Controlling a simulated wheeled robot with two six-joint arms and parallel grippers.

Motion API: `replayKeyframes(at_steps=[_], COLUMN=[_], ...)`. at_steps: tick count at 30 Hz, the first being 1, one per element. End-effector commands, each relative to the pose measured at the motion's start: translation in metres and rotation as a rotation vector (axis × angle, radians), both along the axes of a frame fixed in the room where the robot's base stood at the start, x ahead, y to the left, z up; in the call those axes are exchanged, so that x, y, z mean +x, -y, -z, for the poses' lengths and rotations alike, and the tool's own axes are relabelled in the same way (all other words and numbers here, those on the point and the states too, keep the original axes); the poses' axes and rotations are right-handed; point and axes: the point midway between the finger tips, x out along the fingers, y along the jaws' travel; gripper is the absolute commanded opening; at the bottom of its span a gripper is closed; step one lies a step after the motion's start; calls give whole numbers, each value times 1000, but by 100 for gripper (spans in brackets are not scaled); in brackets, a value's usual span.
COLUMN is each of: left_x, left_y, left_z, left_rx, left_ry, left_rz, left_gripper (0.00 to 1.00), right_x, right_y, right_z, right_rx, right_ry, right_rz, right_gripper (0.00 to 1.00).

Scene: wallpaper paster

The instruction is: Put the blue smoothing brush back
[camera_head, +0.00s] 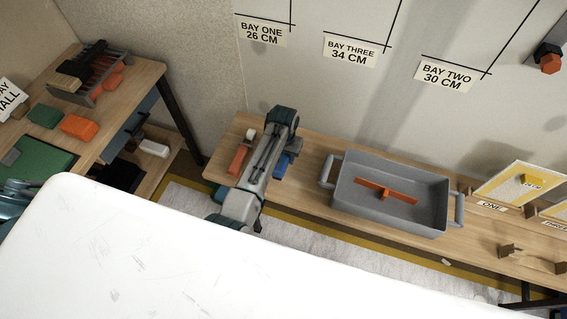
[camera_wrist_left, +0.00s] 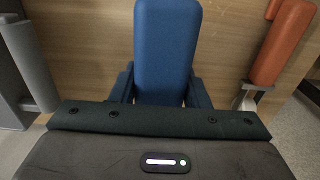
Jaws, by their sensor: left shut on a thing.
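The blue smoothing brush (camera_wrist_left: 166,45) fills the middle of the left wrist view, between the fingers of my left gripper (camera_wrist_left: 160,92). The gripper is shut on it. In the head view the blue brush (camera_head: 284,162) shows just right of my left arm, over the left part of the wooden wall bench (camera_head: 315,160). My left wrist hides part of it and the fingertips. I cannot tell whether the brush touches the bench. My right gripper is not in view.
An orange-handled tool (camera_head: 238,159) is left of my arm; it also shows in the left wrist view (camera_wrist_left: 283,42). A grey tray (camera_head: 345,207) holding an orange piece (camera_head: 385,191) stands to the right. A side table (camera_head: 150,75) with a rack (camera_head: 90,80) is at left.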

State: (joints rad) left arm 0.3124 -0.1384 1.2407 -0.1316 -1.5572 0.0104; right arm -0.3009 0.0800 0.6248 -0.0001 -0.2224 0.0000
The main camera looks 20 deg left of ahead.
Motion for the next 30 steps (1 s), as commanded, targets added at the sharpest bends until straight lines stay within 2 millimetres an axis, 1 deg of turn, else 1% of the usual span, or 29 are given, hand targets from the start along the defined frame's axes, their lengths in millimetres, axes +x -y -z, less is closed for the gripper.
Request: replayKeyframes(at_steps=[5,8,10,12,15,20,21,23,24,30], left_x=[1,0,1,0,0,0,-1,-1,0,0], left_y=[0,-1,-1,-1,-1,-1,-1,-1,0,0], left_z=[17,34,36,41,45,46,47,47,47,46], left_rx=[1,1,1,1,0,0,0,0,0,0], left_ry=[0,-1,0,0,2,1,0,0,0,1], left_rz=[0,1,1,0,0,0,0,0,0,0], left_gripper=[18,18,18,18,18,18,48,59,64,64], right_x=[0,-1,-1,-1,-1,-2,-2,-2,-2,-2], right_y=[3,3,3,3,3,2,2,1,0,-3], right_z=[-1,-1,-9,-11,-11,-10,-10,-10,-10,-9], right_rx=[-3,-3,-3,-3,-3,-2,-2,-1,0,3], right_ry=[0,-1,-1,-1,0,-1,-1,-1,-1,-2], right_rz=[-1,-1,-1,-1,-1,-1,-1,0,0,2], right_gripper=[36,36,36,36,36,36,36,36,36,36])
